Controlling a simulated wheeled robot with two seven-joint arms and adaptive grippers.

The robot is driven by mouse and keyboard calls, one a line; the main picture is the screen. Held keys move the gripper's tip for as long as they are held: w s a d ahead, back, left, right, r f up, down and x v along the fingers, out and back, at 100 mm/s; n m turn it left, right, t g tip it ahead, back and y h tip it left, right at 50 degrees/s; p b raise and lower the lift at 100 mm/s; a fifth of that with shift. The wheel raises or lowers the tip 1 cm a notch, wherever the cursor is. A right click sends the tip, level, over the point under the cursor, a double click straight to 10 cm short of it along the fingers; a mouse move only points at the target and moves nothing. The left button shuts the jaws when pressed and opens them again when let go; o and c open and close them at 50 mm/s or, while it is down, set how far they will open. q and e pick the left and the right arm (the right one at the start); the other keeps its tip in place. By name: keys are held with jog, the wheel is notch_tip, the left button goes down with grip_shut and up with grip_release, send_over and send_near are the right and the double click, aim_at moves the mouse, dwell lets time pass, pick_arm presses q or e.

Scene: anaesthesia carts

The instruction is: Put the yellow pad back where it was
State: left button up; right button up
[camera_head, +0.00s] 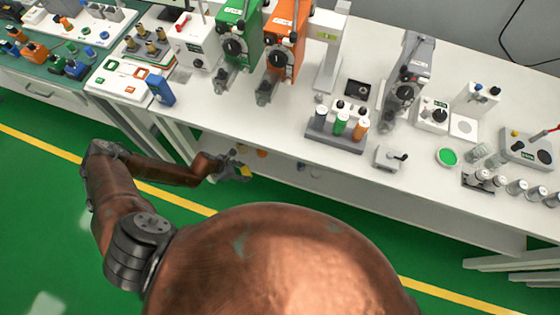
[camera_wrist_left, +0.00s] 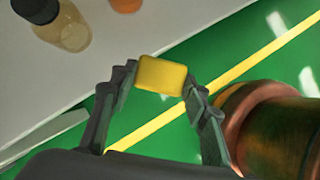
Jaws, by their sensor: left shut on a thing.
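The yellow pad (camera_wrist_left: 161,75) is a small block with rounded edges, held between the fingertips of my left gripper (camera_wrist_left: 158,80). In the wrist view the fingers press on its left and right sides, and green floor shows behind it. In the head view my left gripper (camera_head: 232,168) is low, in front of the long white table (camera_head: 235,128) and below its top. The pad shows there as a small yellow spot (camera_head: 246,171) at the fingertips. My right gripper is in neither view.
A dark-capped bottle (camera_wrist_left: 70,28) and an orange item (camera_wrist_left: 126,4) stand on a pale surface beside the gripper. The tabletop above carries a green unit (camera_head: 238,38), an orange unit (camera_head: 287,45) and a grey rack with bottles (camera_head: 335,140). A blue block (camera_head: 160,90) is near its left end.

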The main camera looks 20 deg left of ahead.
pick_arm(q)
jog(key=shift+w+d, duration=0.25)
jog(key=shift+d, duration=0.15)
jog(key=w+d, duration=0.4)
jog(key=shift+d+f+b, duration=0.1)
jog(key=shift+d+b, duration=0.15)
jog(key=shift+b, duration=0.05)
jog(key=w+d+b, duration=0.1)
jog(key=w+d, duration=0.6)
jog(key=shift+w+d, duration=0.25)
jog(key=shift+d, duration=0.1)
notch_tip(320, 180, down, 3)
jog(key=shift+b, duration=0.8)
jog(key=shift+f, duration=0.35)
jog(key=shift+r, duration=0.1)
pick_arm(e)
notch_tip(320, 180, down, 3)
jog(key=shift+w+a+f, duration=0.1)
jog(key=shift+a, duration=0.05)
